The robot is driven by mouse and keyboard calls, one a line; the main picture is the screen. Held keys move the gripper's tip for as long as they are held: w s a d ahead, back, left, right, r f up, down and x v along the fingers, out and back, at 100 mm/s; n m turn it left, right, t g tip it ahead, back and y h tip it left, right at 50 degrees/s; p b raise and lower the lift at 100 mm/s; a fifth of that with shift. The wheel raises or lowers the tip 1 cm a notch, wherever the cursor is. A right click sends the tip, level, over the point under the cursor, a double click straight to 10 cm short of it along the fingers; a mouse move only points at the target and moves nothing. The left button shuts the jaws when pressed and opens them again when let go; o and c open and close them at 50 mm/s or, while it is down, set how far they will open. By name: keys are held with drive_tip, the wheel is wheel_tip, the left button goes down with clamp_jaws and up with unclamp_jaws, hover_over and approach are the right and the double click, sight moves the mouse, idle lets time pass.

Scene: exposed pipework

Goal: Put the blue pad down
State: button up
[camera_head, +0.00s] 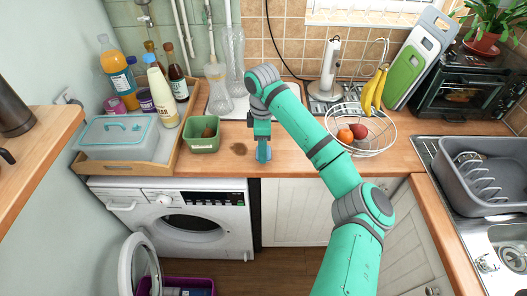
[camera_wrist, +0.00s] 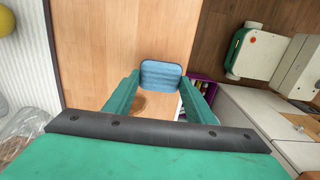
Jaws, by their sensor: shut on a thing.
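The blue pad (camera_head: 263,152) is in my gripper (camera_head: 262,140), over the wooden worktop near its front edge in the head view. In the wrist view the blue pad (camera_wrist: 161,74) shows as a rounded block between the two green fingers of my gripper (camera_wrist: 160,82), which are shut on it. I cannot tell whether the pad touches the worktop. A brown stain (camera_head: 239,148) lies on the worktop just left of the pad. It also shows in the wrist view (camera_wrist: 150,106), partly hidden by my gripper.
A green tub (camera_head: 201,140) and a wooden tray (camera_head: 165,163) with bottles stand to the left. A wire fruit basket (camera_head: 380,148) stands to the right. A washing machine (camera_head: 180,222) is under the worktop, its door open. The worktop around the stain is bare.

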drive_tip(key=shift+f, duration=1.05)
drive_tip(key=shift+f, duration=0.15)
drive_tip(key=o, duration=1.1)
drive_tip(key=shift+d, duration=0.1)
wheel_tip(320, 180, up, 12)
drive_tip(key=shift+r, duration=0.2)
